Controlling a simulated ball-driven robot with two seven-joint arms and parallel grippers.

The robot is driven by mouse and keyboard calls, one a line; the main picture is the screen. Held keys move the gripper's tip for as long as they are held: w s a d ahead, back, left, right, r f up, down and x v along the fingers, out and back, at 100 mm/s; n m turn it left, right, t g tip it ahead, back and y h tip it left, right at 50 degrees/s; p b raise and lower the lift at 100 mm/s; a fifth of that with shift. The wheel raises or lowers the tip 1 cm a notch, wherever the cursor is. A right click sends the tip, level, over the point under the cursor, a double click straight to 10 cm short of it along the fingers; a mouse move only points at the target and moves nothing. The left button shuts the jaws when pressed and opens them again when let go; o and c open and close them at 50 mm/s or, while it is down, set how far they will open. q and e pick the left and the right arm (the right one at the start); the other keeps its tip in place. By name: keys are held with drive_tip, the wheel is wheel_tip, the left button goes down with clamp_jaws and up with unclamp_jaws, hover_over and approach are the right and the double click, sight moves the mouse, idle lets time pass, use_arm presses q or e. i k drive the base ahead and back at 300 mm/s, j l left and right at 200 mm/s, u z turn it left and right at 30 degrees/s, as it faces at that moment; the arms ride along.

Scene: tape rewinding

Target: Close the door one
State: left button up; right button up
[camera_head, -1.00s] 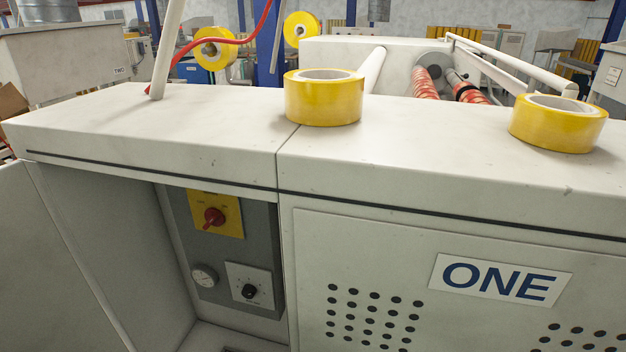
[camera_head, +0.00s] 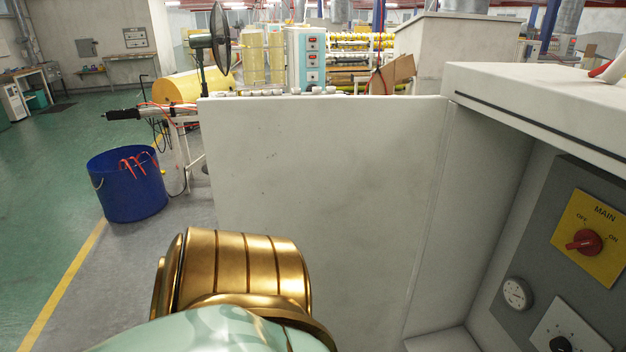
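The white door (camera_head: 320,190) stands swung open on the left side of the machine cabinet (camera_head: 545,105). It is hinged near the cabinet's left edge, and its flat face fills the middle of the view. Inside the open cabinet is a grey panel with a yellow main switch plate (camera_head: 597,215) and a red knob. A gold and mint part of my own arm is in front of the door's lower left. Neither gripper is in view, and the door's lower part is partly hidden by my arm.
A blue bin (camera_head: 127,184) with red handles inside stands on the floor left of the door. A black fan (camera_head: 219,42) and a yellow roll (camera_head: 190,87) are behind the door. Green floor (camera_head: 60,150) is open at the far left.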

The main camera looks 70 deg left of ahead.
sight(348, 180)
drive_tip(key=k+j+z, duration=0.2)
drive_tip(key=k+j, duration=0.5)
drive_tip(key=k+j+z, duration=0.2)
drive_tip(key=k+j, duration=0.35)
drive_tip(key=k, duration=0.2)
drive_tip(key=k+j+z, duration=0.15)
drive_tip(key=j, duration=0.3)
drive_tip(key=k+j+z, duration=0.1)
drive_tip(key=k+j, duration=0.15)
drive_tip(key=j, duration=0.2)
drive_tip(key=k+j+z, duration=0.15)
drive_tip(key=j, duration=0.25)
drive_tip(key=j+z, duration=0.45)
drive_tip(key=j, duration=1.8)
